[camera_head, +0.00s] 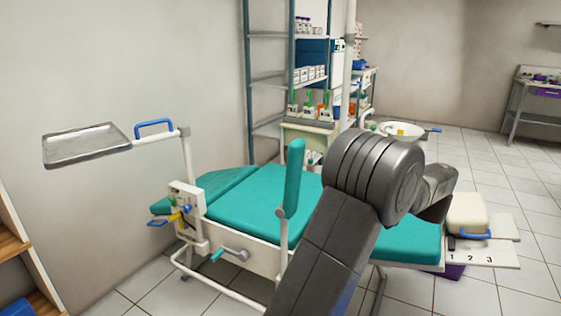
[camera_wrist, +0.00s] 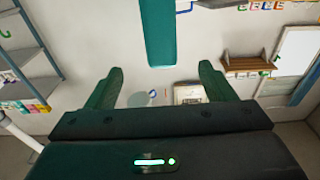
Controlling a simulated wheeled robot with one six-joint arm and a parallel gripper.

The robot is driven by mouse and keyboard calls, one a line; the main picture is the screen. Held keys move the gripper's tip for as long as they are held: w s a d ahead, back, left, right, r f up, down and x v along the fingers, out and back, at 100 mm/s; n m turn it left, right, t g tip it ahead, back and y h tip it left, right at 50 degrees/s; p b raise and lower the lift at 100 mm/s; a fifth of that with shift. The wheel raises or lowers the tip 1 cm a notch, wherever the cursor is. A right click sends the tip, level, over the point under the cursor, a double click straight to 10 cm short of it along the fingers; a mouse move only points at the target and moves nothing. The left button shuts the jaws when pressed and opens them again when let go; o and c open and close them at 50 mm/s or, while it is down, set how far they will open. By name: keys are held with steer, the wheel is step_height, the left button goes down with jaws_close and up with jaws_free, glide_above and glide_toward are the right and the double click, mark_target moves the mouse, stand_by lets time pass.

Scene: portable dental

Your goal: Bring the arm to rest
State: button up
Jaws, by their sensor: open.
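My arm rises from the bottom of the head view in front of the teal dental chair (camera_head: 255,213). Its forearm points right, over the chair's right part. My gripper's fingers cannot be made out in the head view. In the wrist view my gripper (camera_wrist: 158,85) is open, its two dark green fingers apart with nothing between them that it holds. The wrist camera faces the wall and shelves. A teal padded piece (camera_wrist: 160,30) hangs into the top middle of that view, beyond the fingers.
A metal tray (camera_head: 85,146) on a white post stands at the left. A teal upright pad (camera_head: 293,178) stands close to my arm's left. Shelving (camera_head: 268,78) stands behind. Floor at the right is clear.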

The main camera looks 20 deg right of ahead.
mark_target(301, 162)
steer(key=b+x, duration=0.2)
steer(key=x, duration=1.1)
steer(key=shift+w+a, duration=0.1)
steer(key=shift+a, duration=0.1)
steer(key=shift+w, duration=0.1)
